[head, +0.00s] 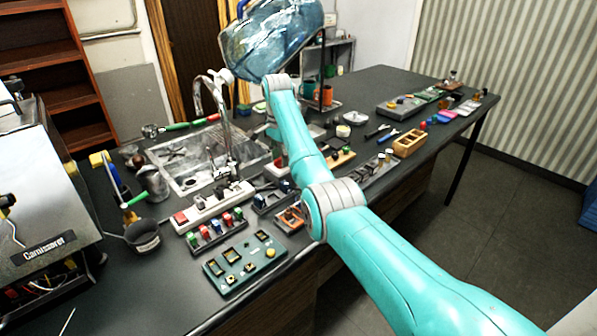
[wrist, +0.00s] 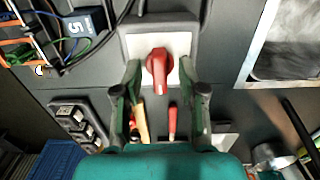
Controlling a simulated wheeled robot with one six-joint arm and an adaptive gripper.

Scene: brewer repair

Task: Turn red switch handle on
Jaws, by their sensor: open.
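The red switch handle (wrist: 158,70) sits on a square white plate (wrist: 181,50) on a dark grey mount in the wrist view. Its narrow end points down in the picture. My gripper (wrist: 160,74) is open, with one finger on each side of the handle. I see gaps between the fingers and the handle, but cannot tell the exact depth between them. In the head view, my teal arm reaches across the table towards the back; I cannot make out my gripper or the red handle there.
In the wrist view, a block marked 5 (wrist: 83,24) with wires lies upper left, a dark socket strip (wrist: 77,122) lower left. A red-handled tool (wrist: 172,122) lies below the switch. In the head view, the black table (head: 125,285) is crowded; a brewer (head: 45,195) stands left.

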